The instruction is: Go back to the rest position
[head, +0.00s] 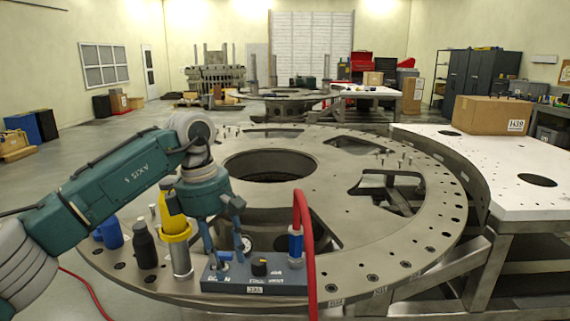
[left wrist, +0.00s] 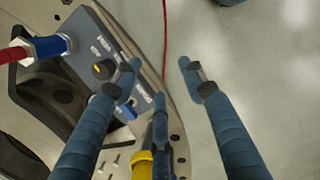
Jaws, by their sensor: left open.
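My left gripper (head: 228,252) hangs over the front of the round turret plate (head: 360,235), fingers pointing down beside a blue-grey control box (head: 255,288). In the left wrist view the gripper (left wrist: 160,72) has its fingers spread apart, with nothing held between them. The left finger overlaps the control box (left wrist: 96,45) in that view; whether it touches cannot be told. The box has a black knob and a blue connector (head: 296,246) with a red hose (head: 307,230) attached. My right gripper is in neither view.
A yellow-topped cylinder (head: 175,225), a black bottle (head: 145,247) and blue items (head: 111,233) stand close to my left gripper. A white table (head: 490,165) with a cardboard box (head: 490,114) stands at right. A red cable (head: 85,288) lies on the floor at left.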

